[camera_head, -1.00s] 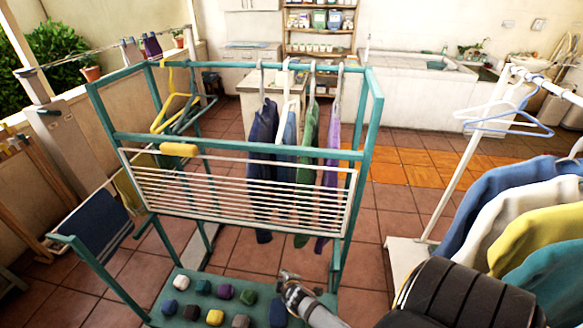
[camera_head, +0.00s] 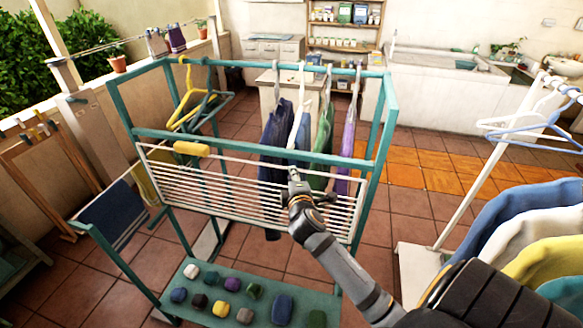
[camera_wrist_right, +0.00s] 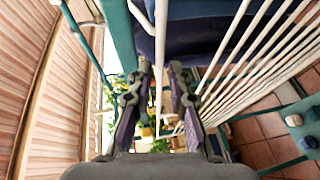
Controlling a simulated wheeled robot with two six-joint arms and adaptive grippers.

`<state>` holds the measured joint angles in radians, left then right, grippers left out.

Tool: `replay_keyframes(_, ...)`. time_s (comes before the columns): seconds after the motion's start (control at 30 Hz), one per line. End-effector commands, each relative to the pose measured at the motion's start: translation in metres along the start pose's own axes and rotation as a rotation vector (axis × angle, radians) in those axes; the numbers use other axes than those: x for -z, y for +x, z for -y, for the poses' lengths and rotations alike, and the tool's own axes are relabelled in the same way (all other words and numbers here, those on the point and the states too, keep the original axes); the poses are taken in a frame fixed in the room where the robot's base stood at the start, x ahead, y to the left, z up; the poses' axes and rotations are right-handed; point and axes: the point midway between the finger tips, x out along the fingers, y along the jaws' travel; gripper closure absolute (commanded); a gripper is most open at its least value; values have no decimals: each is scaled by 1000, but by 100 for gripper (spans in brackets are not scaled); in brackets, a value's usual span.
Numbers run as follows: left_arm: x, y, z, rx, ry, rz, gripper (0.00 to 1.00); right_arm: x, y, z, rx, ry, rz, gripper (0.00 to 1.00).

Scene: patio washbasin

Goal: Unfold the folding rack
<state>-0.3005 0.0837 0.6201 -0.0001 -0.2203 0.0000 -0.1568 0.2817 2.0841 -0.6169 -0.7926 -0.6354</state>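The folding rack (camera_head: 225,188) is a panel of thin white bars in a white frame. It hangs down nearly upright on the front of a teal stand (camera_head: 345,162). A yellow grip (camera_head: 191,148) sits at its upper left. My right gripper (camera_head: 293,178) is in front of the rack's upper edge, right of the yellow grip, and covers some bars. In the right wrist view the fingers of my right gripper (camera_wrist_right: 160,92) are apart. A white bar (camera_wrist_right: 160,50) appears in line with the gap; I cannot tell whether it lies between them. My left gripper is out of view.
Clothes (camera_head: 325,135) hang behind the rack on the stand. Several coloured stones (camera_head: 222,308) lie on the low teal shelf below. A white clothes rail (camera_head: 470,185) with garments stands at the right. Tiled floor is clear between stand and rail.

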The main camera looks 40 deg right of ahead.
Motion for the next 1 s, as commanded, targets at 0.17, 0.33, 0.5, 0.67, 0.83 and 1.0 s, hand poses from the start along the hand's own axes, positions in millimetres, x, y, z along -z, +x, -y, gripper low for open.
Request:
replay_keyframes(0.17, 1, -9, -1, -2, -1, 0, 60, 0, 26, -2, 0, 1, 0, 81)
replay_keyframes(0.33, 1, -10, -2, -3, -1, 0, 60, 0, 34, 0, 1, 2, 0, 81)
replay_keyframes(0.5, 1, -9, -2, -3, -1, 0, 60, 0, 34, 1, 1, 2, -1, 81)
replay_keyframes(0.67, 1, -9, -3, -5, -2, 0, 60, 0, 34, 1, 1, 2, -1, 99)
replay_keyframes(0.83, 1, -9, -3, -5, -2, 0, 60, 0, 34, 1, 1, 2, -1, 100)
replay_keyframes(1.0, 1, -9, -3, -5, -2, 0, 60, 0, 34, 1, 1, 2, -1, 100)
